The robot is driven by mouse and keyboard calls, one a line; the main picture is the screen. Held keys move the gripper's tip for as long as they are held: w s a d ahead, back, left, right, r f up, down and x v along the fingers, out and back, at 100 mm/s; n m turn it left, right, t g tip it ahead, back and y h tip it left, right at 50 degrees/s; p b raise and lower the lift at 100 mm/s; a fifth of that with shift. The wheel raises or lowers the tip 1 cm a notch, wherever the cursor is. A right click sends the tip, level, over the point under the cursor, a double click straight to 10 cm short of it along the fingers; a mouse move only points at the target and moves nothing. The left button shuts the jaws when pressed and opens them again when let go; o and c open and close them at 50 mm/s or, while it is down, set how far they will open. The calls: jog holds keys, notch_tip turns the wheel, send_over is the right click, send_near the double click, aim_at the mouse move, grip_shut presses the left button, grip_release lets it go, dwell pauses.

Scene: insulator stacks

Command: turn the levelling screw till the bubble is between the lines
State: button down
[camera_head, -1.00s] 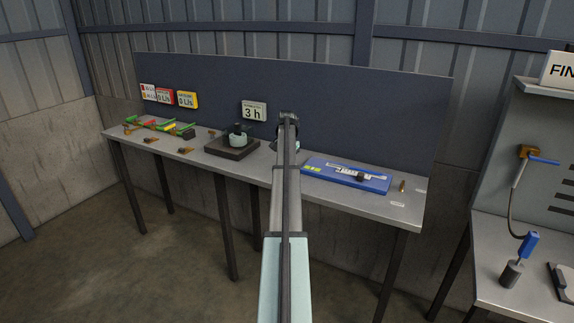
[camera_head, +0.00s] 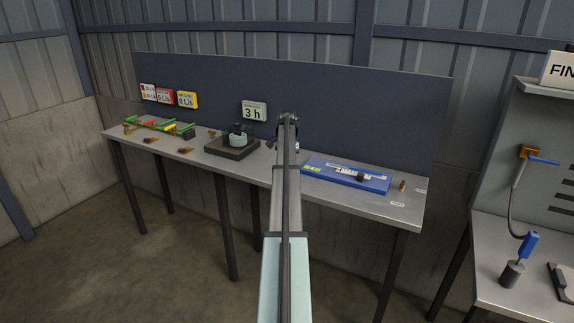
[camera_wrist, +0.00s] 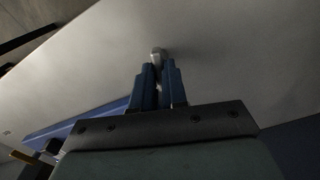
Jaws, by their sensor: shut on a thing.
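In the wrist view, my gripper (camera_wrist: 158,68) has its two blue fingers close together around a small pale knob, which looks like the levelling screw (camera_wrist: 158,52); only its end shows past the fingertips. The blue instrument board (camera_wrist: 70,126) lies to the left of the fingers there. In the head view the blue board (camera_head: 350,187) lies on the bench right of my arm, with a yellow-green patch at its left end that may be the level vial (camera_head: 312,169). The bubble and its lines are too small to make out. My arm hides the fingertips and screw in the head view.
On the bench (camera_head: 225,172) stand a dark stand with a pale pot (camera_head: 236,140), a green-and-red rack (camera_head: 155,125) and a small brass piece (camera_head: 402,186). A "3 h" sign (camera_head: 253,111) hangs on the back panel (camera_head: 340,110). A second bench (camera_head: 490,250) is at the right.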

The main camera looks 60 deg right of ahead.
jog(key=c, duration=1.2)
grip_release()
jog(key=shift+o, duration=0.2)
jog(key=shift+r, duration=0.1)
notch_tip(320, 180, up, 14)
jog(key=shift+f, duration=0.2)
